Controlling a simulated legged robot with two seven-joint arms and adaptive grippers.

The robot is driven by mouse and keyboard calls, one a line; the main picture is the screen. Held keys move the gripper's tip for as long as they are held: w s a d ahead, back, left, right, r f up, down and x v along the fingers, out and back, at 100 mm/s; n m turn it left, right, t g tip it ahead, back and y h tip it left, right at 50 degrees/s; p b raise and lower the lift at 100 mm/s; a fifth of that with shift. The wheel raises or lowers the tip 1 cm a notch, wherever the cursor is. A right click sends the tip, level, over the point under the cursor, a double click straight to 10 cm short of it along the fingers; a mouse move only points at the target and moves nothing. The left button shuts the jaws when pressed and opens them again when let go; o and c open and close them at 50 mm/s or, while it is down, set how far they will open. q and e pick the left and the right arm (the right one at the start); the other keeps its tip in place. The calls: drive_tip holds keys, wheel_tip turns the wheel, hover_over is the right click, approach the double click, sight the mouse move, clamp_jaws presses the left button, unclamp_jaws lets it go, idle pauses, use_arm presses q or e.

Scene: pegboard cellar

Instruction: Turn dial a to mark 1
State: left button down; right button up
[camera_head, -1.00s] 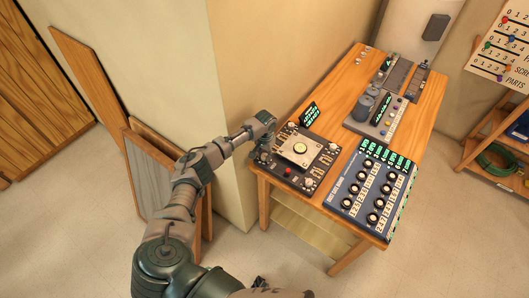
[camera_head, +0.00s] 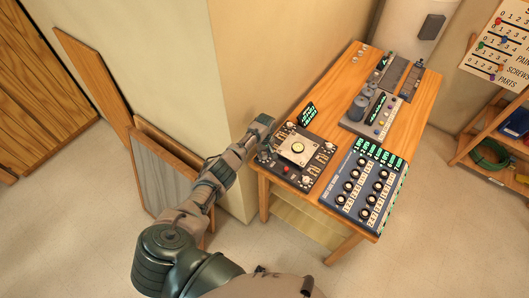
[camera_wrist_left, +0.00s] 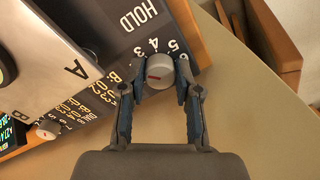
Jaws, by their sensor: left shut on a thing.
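In the left wrist view my left gripper (camera_wrist_left: 160,82) is shut on a round grey dial (camera_wrist_left: 158,65) with a red line on its cap. The digits 3, 4, 5 and 6 show around its far side; the red line points left in this view. A letter A is printed on the light plate beside it. In the head view the gripper (camera_head: 263,138) is at the upper left corner of the dark control board (camera_head: 313,172), and the held dial is too small to make out. Some of the dial's scale is hidden by the fingers. My right gripper is not in view.
A blue panel of black knobs (camera_head: 341,201) lies to the right on the wooden table (camera_head: 417,118). A wall corner stands close left of the table.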

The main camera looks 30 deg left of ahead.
sight(265, 153)
use_arm(q)
drive_tip(key=n, duration=0.5)
drive_tip(key=shift+w+n, duration=0.1)
drive_tip(key=shift+n, duration=0.2)
drive_tip(key=n, duration=0.5)
drive_tip(key=shift+w+r, duration=0.1)
drive_tip(key=shift+r, duration=0.05)
drive_tip(key=shift+n, duration=0.4)
drive_tip(key=c, duration=0.8)
unclamp_jaws()
wheel_tip(265, 153, up, 12)
drive_tip(key=shift+w+a, duration=0.15)
